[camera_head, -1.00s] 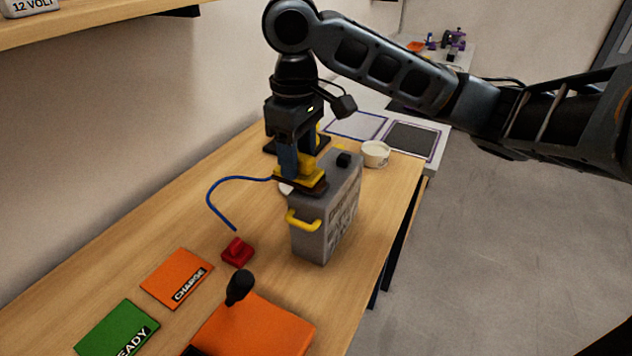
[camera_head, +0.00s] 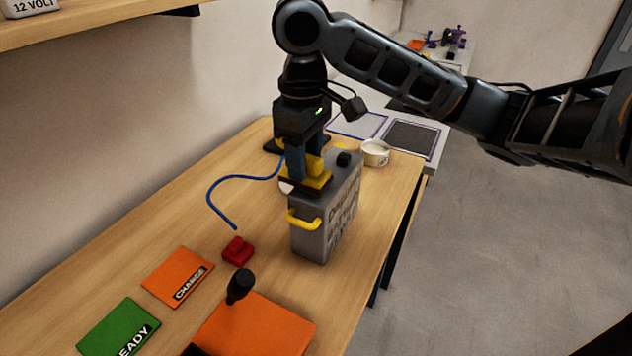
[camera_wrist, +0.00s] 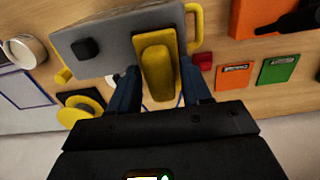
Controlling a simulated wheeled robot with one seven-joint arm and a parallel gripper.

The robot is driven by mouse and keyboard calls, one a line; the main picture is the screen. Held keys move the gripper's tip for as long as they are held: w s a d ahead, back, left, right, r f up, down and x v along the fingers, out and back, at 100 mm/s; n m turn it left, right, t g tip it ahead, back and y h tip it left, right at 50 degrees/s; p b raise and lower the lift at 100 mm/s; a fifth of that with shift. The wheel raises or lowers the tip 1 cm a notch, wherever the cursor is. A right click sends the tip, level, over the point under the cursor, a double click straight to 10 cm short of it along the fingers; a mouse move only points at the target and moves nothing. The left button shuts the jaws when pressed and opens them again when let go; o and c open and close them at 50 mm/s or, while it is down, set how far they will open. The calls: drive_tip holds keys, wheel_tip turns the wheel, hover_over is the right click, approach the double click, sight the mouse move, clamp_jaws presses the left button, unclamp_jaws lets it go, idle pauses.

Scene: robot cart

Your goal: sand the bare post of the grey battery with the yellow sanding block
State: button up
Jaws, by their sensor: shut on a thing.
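The grey battery (camera_head: 313,230) stands upright on the wooden bench, with a yellow handle (camera_head: 303,219) on its near side. A black-capped post (camera_head: 344,159) shows on its far top end; it also shows in the wrist view (camera_wrist: 86,48). My gripper (camera_head: 306,172) is shut on the yellow sanding block (camera_head: 316,169). The block (camera_wrist: 156,66) is over the near end of the battery's top, its dark underside at or just above the surface; I cannot tell whether it touches. The bare post is hidden, apparently beneath the block.
A red clamp (camera_head: 237,250) with a blue cable (camera_head: 210,195) lies left of the battery. Orange (camera_head: 176,276) and green (camera_head: 117,328) cards lie at the near left. A black-handled tool (camera_head: 240,286) is by an orange mat (camera_head: 262,328). A white cup (camera_head: 375,153) stands behind right.

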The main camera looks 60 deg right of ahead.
sight(323, 176)
drive_tip(key=shift+s, duration=1.65)
drive_tip(key=shift+s, duration=1.2)
drive_tip(key=shift+w, duration=0.2)
drive_tip(key=shift+w, duration=2.15)
drive_tip(key=shift+w, duration=0.1)
drive_tip(key=shift+w, duration=1.1)
